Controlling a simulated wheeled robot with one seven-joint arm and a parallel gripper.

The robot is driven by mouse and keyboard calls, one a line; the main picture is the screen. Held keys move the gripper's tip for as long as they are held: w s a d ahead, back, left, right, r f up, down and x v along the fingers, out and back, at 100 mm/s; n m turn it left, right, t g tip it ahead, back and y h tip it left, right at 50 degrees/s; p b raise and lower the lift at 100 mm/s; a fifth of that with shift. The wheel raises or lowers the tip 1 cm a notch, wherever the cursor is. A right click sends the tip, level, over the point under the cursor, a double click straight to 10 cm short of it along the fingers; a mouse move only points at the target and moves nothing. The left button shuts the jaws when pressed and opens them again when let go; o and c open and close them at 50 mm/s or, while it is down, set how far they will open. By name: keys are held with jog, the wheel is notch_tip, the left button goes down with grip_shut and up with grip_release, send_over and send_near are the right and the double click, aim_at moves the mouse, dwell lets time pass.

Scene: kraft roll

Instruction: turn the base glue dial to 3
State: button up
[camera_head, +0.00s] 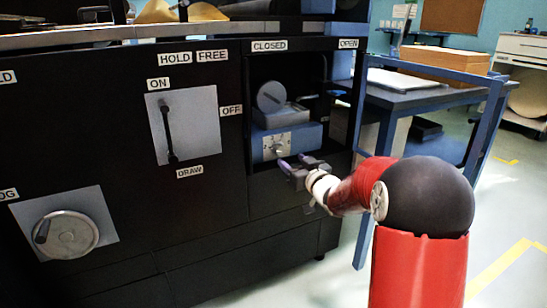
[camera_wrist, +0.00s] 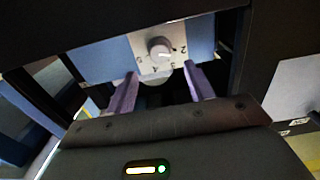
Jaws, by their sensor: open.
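The base glue dial (camera_wrist: 160,48) is a small round grey knob on a pale plate (camera_wrist: 138,42) with printed numbers. In the head view the dial (camera_head: 277,149) sits on the front of a blue box (camera_head: 305,136) inside an open bay of the black machine. A pointer mark on the knob shows, but I cannot tell for certain which number it points to. My gripper (camera_head: 299,163) is at the mouth of the bay, just in front of and below the dial. In the wrist view its two purple fingers (camera_wrist: 160,92) are apart and empty, with the dial beyond and between them, not touched.
The bay's black side walls and lower edge (camera_head: 275,180) are close to my gripper. A lever (camera_head: 168,130) and a handwheel (camera_head: 68,235) are further left. A blue-framed table (camera_head: 420,97) stands at right.

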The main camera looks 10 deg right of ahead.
aim_at(281, 151)
jog(key=x, duration=0.6)
jog(key=shift+w, duration=0.35)
jog(key=c, duration=1)
jog(key=shift+o, duration=0.2)
jog(key=m+p, duration=0.3)
jog(key=m, duration=0.1)
jog(key=shift+r, duration=0.15)
jog(key=m+p, duration=0.3)
jog(key=m, duration=0.2)
jog(key=shift+m, duration=0.4)
jog(key=shift+p, duration=0.3)
